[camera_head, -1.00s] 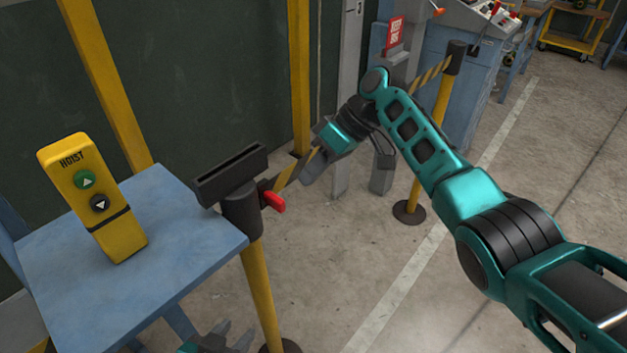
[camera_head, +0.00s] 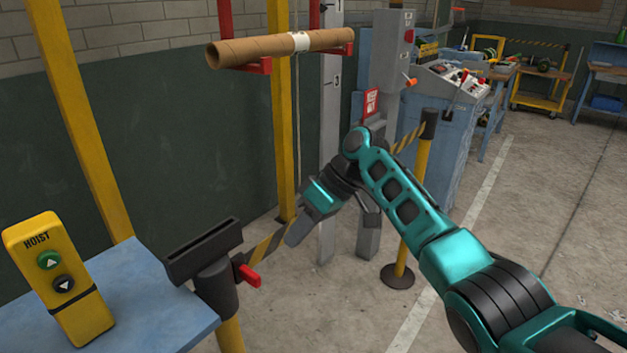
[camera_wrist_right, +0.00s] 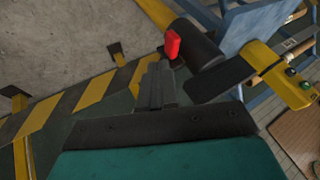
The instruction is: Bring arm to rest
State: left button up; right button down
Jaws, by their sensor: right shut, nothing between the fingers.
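My right arm is stretched forward, teal and black. Its gripper (camera_head: 294,236) points down and left, shut and empty, in front of the striped barrier tape (camera_head: 268,247) in the head view. In the right wrist view the closed fingers (camera_wrist_right: 156,85) point toward a red tab (camera_wrist_right: 172,44) on the barrier post head. The same red tab (camera_head: 250,276) shows left of the gripper in the head view. I cannot tell whether the fingers touch the tape. My left gripper is out of view.
A yellow hoist remote (camera_head: 58,280) stands on the blue table (camera_head: 150,310) at left, beside the near post (camera_head: 216,290). A cardboard tube (camera_head: 270,50) lies on red brackets at the back. A far post (camera_head: 411,200) and a blue console (camera_head: 448,120) stand behind my arm. Floor at right is clear.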

jog(key=s+d+f+m+t, duration=0.2)
jog(key=d+f, duration=0.1)
jog(key=f, duration=0.5)
jog(key=s+d+f+m+t+h, duration=0.1)
jog(key=s+d+f+m+t, duration=0.2)
jog(key=f, duration=0.4)
jog(key=s+d+f+m+t, duration=0.15)
jog(key=d+f, duration=0.25)
jog(key=f, duration=0.4)
jog(key=s+d+m+t+h, duration=0.3)
jog(key=s+d+t, duration=0.3)
jog(key=s+d, duration=0.8)
jog(key=shift+s+h, duration=0.6)
jog(key=shift+s, duration=1.2)
jog(key=shift+a, duration=0.1)
